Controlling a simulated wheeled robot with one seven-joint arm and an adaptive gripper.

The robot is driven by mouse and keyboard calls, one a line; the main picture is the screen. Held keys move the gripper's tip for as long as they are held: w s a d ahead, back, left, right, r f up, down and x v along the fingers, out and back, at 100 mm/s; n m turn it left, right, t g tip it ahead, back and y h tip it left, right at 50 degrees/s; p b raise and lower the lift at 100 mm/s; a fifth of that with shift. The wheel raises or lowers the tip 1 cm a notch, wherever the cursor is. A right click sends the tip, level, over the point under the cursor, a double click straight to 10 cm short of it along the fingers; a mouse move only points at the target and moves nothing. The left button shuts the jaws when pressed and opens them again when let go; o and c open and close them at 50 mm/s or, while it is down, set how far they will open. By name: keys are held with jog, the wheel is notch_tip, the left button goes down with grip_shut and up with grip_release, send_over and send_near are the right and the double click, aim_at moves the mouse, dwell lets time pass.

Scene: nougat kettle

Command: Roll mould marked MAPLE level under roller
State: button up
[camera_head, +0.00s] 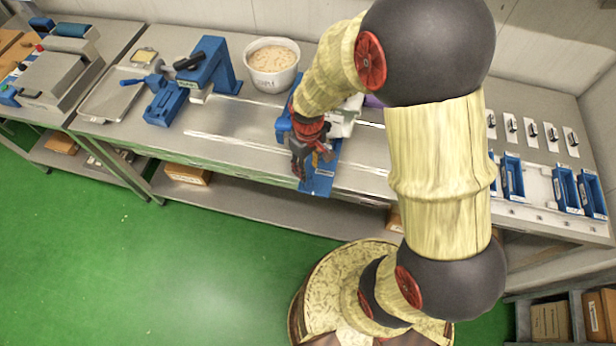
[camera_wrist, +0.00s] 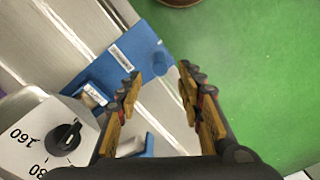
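My gripper (camera_head: 300,168) hangs over the front edge of the bench, at a blue fixture (camera_head: 320,178). In the wrist view its two fingers (camera_wrist: 160,78) are apart with nothing held between them. A dark blue roller (camera_head: 71,29) appears on the grey machine at the far left. My arm hides part of the bench.
A white tub of pale mass (camera_head: 272,66) stands at the back of the bench. A blue press (camera_head: 205,68) and a metal tray (camera_head: 112,97) are left of it. A white box with a dial (camera_wrist: 60,137) sits beside the blue plate. The green floor in front is clear.

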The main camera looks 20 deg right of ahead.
aim_at(308, 176)
notch_tip(308, 176, down, 7)
jog(key=shift+w+f, duration=0.1)
dwell(0.3)
jog(key=shift+c, duration=0.4)
grip_shut()
dwell(0.5)
